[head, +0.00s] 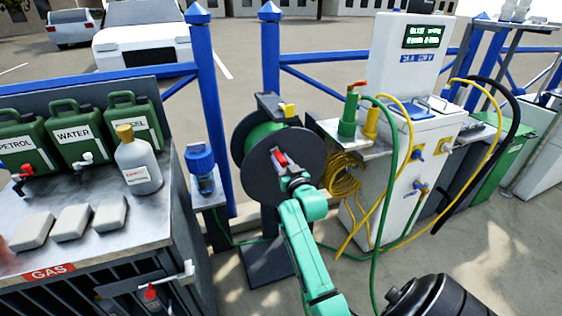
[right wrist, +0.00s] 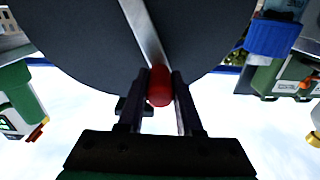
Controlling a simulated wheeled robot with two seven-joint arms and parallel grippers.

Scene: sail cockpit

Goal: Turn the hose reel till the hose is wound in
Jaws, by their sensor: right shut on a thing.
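The hose reel (head: 258,172) stands on a post behind the counter, with black discs and some green hose (head: 262,133) on its drum. A grey crank bar (right wrist: 143,30) crosses the front disc and ends in a red handle (right wrist: 159,86), which also shows in the head view (head: 280,158). My right gripper (head: 284,167) is at the reel's front face. Its fingers are shut on the red handle, one on each side in the right wrist view. Green hose (head: 245,242) also lies on the ground near the reel's foot. My left gripper is not in view.
A blue-lidded container (head: 201,160) stands left of the reel. A counter (head: 105,225) with green cans and a bottle is at left. A white dispenser (head: 405,150) with yellow and green hoses stands right of the reel, beside coiled yellow hose (head: 343,176). A blue railing runs behind.

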